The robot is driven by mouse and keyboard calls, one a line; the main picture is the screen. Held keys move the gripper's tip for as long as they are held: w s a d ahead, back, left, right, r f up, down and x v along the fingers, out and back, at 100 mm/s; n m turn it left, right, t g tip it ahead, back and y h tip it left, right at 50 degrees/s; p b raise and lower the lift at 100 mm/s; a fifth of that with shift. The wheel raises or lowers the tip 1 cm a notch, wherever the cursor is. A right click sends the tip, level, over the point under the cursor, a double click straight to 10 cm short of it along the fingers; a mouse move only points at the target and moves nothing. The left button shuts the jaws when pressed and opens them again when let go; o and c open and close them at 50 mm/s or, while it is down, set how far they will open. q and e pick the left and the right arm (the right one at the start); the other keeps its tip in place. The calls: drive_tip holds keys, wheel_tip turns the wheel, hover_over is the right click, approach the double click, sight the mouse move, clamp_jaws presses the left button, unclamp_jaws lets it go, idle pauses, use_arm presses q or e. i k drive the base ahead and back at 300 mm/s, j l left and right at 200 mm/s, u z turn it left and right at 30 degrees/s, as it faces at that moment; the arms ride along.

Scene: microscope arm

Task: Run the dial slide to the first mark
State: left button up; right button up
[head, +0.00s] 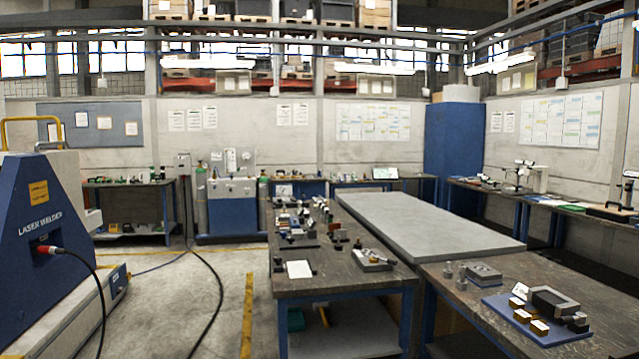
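Neither of my grippers is in the head view. I cannot make out a dial slide or its first mark at this distance. A white microscope-like stand (537,177) is on the bench along the right wall. Another upright instrument (629,190) on a dark base stands nearer on that bench, at the right picture edge. Both are small, and no scale or marks can be read on them.
A dark workbench (345,285) with many small parts stands in the middle, beside a grey slab table (425,222). A nearer bench at right holds a blue tray (505,312) with blocks. A blue laser welder (45,245) stands left. Open floor (190,290) lies between, crossed by black cables.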

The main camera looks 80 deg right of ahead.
sight(485, 185)
drive_tip(key=z, duration=3.8)
drive_tip(key=l+z, duration=0.5)
drive_tip(key=i+l+z, duration=0.15)
drive_tip(key=l+z, duration=0.35)
drive_tip(key=i+l+z, duration=0.2)
drive_tip(key=i+l, duration=0.2)
drive_tip(key=i+l+z, duration=0.2)
drive_tip(key=i+l, duration=0.25)
drive_tip(key=i+l+z, duration=0.15)
drive_tip(key=i+l, duration=0.15)
drive_tip(key=i, duration=0.15)
drive_tip(key=i+l+z, duration=0.2)
drive_tip(key=i, duration=0.25)
drive_tip(key=i+l+u, duration=0.1)
drive_tip(key=i, duration=1.9)
drive_tip(key=i+u, duration=0.35)
drive_tip(key=i, duration=0.15)
drive_tip(key=i+l+u, duration=0.1)
drive_tip(key=i+u, duration=0.3)
drive_tip(key=i+l+u, duration=0.35)
drive_tip(key=i, duration=0.15)
drive_tip(key=i+j+u, duration=0.25)
drive_tip(key=u, duration=0.15)
drive_tip(key=i+j+u, duration=0.1)
drive_tip(key=i+u, duration=0.55)
drive_tip(key=u, duration=0.2)
drive_tip(key=i+u, duration=0.3)
drive_tip(key=u, duration=0.15)
